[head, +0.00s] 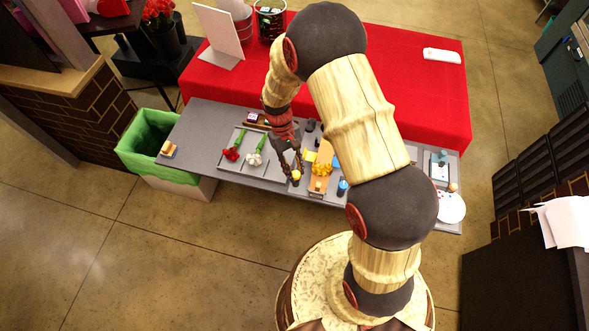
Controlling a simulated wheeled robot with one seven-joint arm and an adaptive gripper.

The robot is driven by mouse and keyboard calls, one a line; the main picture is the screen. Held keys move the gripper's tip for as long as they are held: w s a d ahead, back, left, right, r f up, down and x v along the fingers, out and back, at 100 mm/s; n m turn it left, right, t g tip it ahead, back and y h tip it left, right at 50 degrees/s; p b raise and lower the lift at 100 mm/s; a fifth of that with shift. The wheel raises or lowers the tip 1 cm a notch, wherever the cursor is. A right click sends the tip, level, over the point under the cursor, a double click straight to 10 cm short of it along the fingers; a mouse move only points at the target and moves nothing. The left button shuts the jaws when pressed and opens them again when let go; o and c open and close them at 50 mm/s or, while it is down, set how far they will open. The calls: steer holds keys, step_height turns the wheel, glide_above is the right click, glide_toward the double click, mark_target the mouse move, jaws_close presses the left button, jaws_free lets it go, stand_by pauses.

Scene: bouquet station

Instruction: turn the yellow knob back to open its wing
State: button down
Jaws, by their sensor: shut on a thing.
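The yellow knob (296,175) is a small yellow piece near the front edge of the grey table, left of an orange-tan board (319,184). My gripper (292,171) reaches down from above and is shut on the yellow knob. Yellow flowers (322,169) lie on the board, right of my gripper. A flat yellow piece (310,157) shows behind the knob; I cannot tell whether it is the knob's wing. A blue knob-like piece (342,187) stands right of the board. My arm hides part of the table to the right.
A grey tray (247,170) with a red flower (231,154) and a white flower (254,159) lies left of my gripper. A green-lined bin (146,135) stands at the table's left end. The red-covered table (435,95) is behind. A white plate (451,207) is at right.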

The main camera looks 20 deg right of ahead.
steer(key=c, duration=1.6)
jaws_free()
steer(key=shift+o, duration=0.3)
steer(key=v, duration=1.2)
